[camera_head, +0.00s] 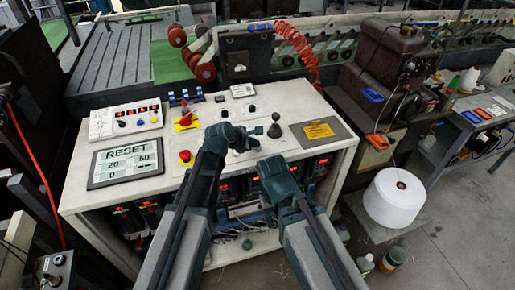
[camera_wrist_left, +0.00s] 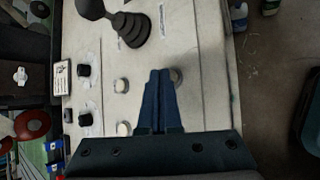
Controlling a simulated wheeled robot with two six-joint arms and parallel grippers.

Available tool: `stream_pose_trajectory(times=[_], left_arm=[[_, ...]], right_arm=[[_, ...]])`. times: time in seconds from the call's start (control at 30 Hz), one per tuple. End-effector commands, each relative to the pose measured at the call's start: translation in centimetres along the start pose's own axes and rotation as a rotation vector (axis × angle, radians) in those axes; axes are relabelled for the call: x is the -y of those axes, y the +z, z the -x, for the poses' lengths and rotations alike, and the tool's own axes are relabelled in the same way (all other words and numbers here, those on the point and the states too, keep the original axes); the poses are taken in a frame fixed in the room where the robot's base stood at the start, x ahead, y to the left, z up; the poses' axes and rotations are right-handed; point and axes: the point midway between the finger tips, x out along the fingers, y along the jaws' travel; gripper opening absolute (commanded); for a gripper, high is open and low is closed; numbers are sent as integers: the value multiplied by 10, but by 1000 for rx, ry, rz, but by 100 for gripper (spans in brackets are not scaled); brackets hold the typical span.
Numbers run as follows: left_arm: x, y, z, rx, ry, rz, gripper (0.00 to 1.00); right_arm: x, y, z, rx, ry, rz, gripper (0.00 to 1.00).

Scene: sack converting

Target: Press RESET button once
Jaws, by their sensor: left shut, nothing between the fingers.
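A display panel (camera_head: 126,162) on the left of the white console top reads RESET, with 20, 0 and 60 below. My left gripper (camera_head: 256,140) is over the console top, left of the black joystick (camera_head: 275,128). In the left wrist view my left gripper (camera_wrist_left: 160,75) is shut and empty. A small grey round button (camera_wrist_left: 177,76) is beside its fingertips, partly hidden by them; contact cannot be told. Two pale round buttons (camera_wrist_left: 123,128) (camera_wrist_left: 121,86) are to the left. No label on these buttons is readable.
A red mushroom button (camera_head: 185,157) and a yellow-based red switch (camera_head: 187,121) stand left of my left arm. A white box with knobs (camera_head: 125,119) is at the back left. A white spool (camera_head: 394,197) stands on the right; bare floor (camera_head: 455,235) lies beyond.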

Motion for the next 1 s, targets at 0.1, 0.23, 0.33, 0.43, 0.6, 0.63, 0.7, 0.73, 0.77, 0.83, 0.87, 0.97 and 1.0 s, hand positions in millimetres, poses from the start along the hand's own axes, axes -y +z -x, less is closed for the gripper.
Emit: stream_pose_trajectory(times=[0.1,0.23,0.33,0.43,0.6,0.63,0.7,0.73,0.77,0.83,0.87,0.97,1.0], left_arm=[[1,-1,-1,0,0,0,0],[2,-2,-2,0,0,0,0],[2,-2,-3,0,0,0,0],[3,-3,-4,0,0,0,0],[3,-3,-4,0,0,0,0],[3,-3,-4,0,0,0,0],[3,-3,-4,0,0,0,0],[3,-3,-4,0,0,0,0],[2,-2,-3,0,0,0,0],[1,-1,-2,0,0,0,0],[1,-1,-1,0,0,0,0],[-2,2,3,0,0,0,0],[-3,3,4,0,0,0,0]], right_arm=[[0,0,-2,0,0,0,50],[0,0,-4,0,0,0,50],[0,0,-5,0,0,0,50],[1,0,-6,0,0,0,50],[0,0,-5,0,0,0,50],[0,0,-5,0,0,0,50],[0,0,-5,0,0,0,50],[0,0,-5,0,0,0,50],[0,0,-5,0,0,0,50],[0,0,-3,0,0,0,50],[0,0,-2,0,0,0,50],[0,0,4,0,0,0,50],[-1,0,6,0,0,0,50]])
